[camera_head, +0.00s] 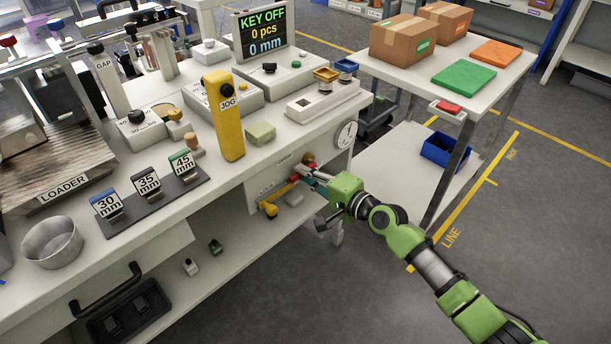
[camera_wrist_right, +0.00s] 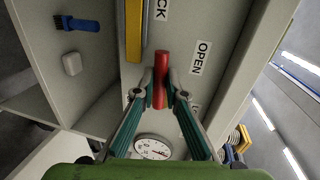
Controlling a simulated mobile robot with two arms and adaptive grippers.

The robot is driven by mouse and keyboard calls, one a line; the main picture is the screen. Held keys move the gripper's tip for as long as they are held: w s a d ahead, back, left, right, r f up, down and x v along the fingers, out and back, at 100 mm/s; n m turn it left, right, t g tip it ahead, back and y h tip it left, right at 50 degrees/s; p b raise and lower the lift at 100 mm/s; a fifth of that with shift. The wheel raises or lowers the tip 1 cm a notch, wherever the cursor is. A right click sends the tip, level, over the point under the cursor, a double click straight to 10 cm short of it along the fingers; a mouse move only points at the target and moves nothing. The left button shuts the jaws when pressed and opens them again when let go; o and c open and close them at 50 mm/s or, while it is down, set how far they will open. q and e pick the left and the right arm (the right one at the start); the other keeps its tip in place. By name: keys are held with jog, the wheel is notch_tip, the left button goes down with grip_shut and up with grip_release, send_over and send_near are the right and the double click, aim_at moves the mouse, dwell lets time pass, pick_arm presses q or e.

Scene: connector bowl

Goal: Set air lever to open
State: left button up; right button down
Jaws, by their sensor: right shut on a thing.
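A red lever handle (camera_wrist_right: 161,78) sits on the front panel (camera_head: 258,188) of the workbench. My right gripper (camera_wrist_right: 160,88) has its fingers closed around the red handle, one on each side. In the head view my right gripper (camera_head: 307,174) reaches the panel from the right and hides part of it. My left gripper is not in view.
A round gauge (camera_head: 346,134) is on the bench front, right of the levers. The display (camera_head: 262,31) reads KEY OFF. A yellow JOG pendant (camera_head: 223,115) stands on the bench. A side table (camera_head: 400,69) with boxes is at the right. The floor beside my arm is clear.

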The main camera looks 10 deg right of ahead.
jog(key=shift+r+m, duration=0.15)
jog(key=shift+m, duration=0.15)
dwell(0.4)
jog(key=c, duration=2)
grip_release()
jog(key=shift+c, duration=0.2)
jog(key=v, duration=1.2)
jog(key=shift+w, duration=0.1)
